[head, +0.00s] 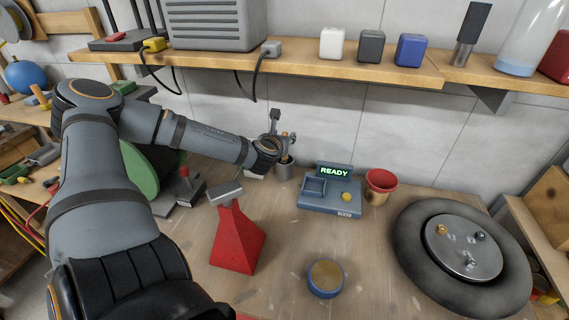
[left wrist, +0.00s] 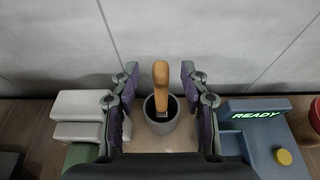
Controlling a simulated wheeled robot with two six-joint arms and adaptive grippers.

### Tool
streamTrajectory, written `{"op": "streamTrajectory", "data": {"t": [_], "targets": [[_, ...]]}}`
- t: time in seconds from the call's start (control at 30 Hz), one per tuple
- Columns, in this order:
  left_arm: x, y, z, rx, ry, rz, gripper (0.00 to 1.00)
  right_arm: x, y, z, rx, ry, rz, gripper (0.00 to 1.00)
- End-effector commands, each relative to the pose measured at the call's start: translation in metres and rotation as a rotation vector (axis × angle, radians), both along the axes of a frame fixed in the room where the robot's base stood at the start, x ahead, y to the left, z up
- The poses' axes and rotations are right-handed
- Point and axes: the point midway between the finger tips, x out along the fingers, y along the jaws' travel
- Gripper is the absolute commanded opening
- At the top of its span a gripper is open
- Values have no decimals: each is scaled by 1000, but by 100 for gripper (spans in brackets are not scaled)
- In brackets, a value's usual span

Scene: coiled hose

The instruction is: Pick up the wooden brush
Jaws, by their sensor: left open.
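The wooden brush (left wrist: 161,80) stands upright in a grey cup (left wrist: 160,124) in the left wrist view, its tan handle pointing up. In the head view the cup (head: 285,171) stands near the wall, and the brush is mostly hidden by my gripper. My left gripper (head: 281,130) is just above the cup. In the left wrist view its open fingers (left wrist: 160,73) stand on either side of the handle, with gaps on both sides. The brush's lower end is hidden inside the cup. My right gripper is in no view.
A blue-grey device (head: 330,204) with a READY display and a red cup (head: 380,183) stand right of the grey cup. A red pyramid-shaped object (head: 237,240), a blue round tin (head: 326,277) and a tyre (head: 413,250) are nearer. A shelf (head: 330,68) runs above.

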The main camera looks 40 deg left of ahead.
Motion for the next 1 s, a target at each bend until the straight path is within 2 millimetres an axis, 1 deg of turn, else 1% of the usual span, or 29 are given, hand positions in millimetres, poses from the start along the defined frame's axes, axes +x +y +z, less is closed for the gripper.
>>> {"op": "streamTrajectory", "data": {"t": [0.03,0.13,0.3,0.5,0.53,0.8,0.87,1.0], "targets": [[6,2,-8,10,1,-4,45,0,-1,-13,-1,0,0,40],[14,8,-9,8,2,-2,45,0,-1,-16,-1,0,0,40],[22,11,-10,1,-1,-1,45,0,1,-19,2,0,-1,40],[22,11,-9,-2,-1,0,45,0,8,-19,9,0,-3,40],[22,11,-9,-2,-1,0,44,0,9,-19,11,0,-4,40],[22,11,-9,-1,-1,-1,7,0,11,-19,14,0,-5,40],[22,11,-9,-1,-1,-1,0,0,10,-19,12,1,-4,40],[22,11,-8,-1,-1,-1,0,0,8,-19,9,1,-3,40]]}}
